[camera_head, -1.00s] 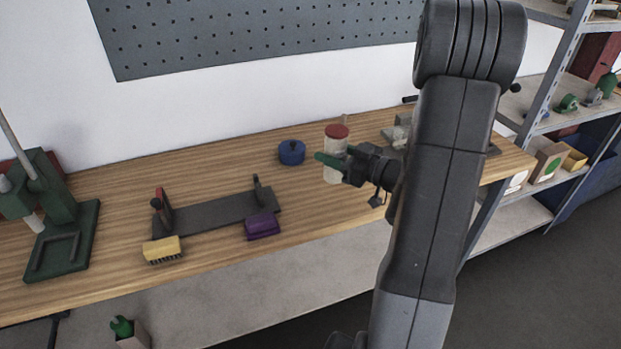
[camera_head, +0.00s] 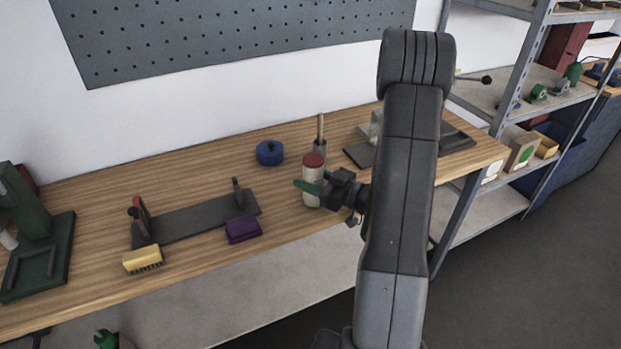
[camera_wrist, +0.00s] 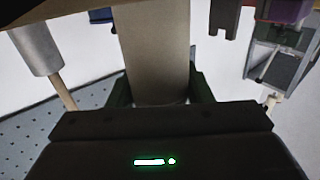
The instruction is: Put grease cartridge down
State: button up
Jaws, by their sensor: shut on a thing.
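The grease cartridge (camera_head: 311,193) is a cream cylinder with a red cap, upright over the wooden bench to the right of the purple block. My gripper (camera_head: 311,187) has green fingers and is shut on it from the right. In the wrist view the cartridge (camera_wrist: 155,50) is a beige cylinder between the green fingers of my gripper (camera_wrist: 158,88). Its base is low, at or close to the bench top (camera_head: 285,212). I cannot tell whether it touches.
A wooden-handled tool (camera_head: 320,147) stands close behind the cartridge. A blue round tin (camera_head: 269,153) is to the left. A purple block (camera_head: 242,229), yellow brush (camera_head: 143,259) and grey fixture (camera_head: 195,219) lie further left. Grey metal parts (camera_head: 362,155) are behind my arm.

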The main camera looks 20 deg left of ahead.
jog(key=shift+f, duration=0.15)
jog(key=o, duration=1.2)
jog(key=shift+r, duration=0.35)
jog(key=s+d+b, duration=0.1)
jog(key=d+b, duration=0.1)
jog(key=d, duration=1)
jog(key=shift+f, duration=0.2)
jog(key=shift+c, duration=0.5)
